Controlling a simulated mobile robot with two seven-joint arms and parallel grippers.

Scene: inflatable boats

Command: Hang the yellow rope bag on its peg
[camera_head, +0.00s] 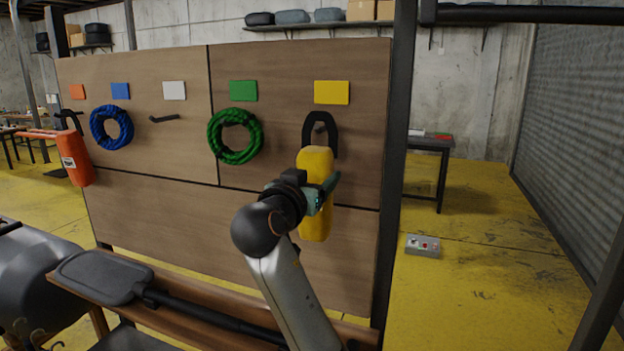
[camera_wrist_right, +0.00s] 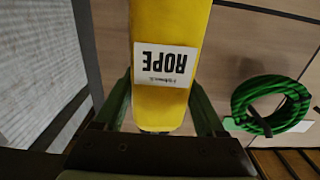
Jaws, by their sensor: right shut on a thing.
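The yellow rope bag (camera_head: 315,225) hangs upright in front of the board, its black loop handle (camera_head: 308,122) at the top. My right gripper (camera_head: 324,192) is shut on the bag's body; in the right wrist view its fingers (camera_wrist_right: 163,100) lie on both sides of the yellow bag (camera_wrist_right: 172,25), which has a white ROPE label. A dark peg (camera_head: 320,128) under the yellow tag (camera_head: 331,92) shows within the loop's outline. I cannot tell whether the loop is around the peg or only in front of it. My left gripper is not in view.
The wooden board (camera_head: 150,200) carries a green rope coil (camera_head: 235,136), a blue coil (camera_head: 111,128), an orange bag (camera_head: 75,158) and an empty peg (camera_head: 163,119) under a white tag. A ledge with a paddle (camera_head: 105,277) lies below. A dark post (camera_head: 394,180) stands right of the bag.

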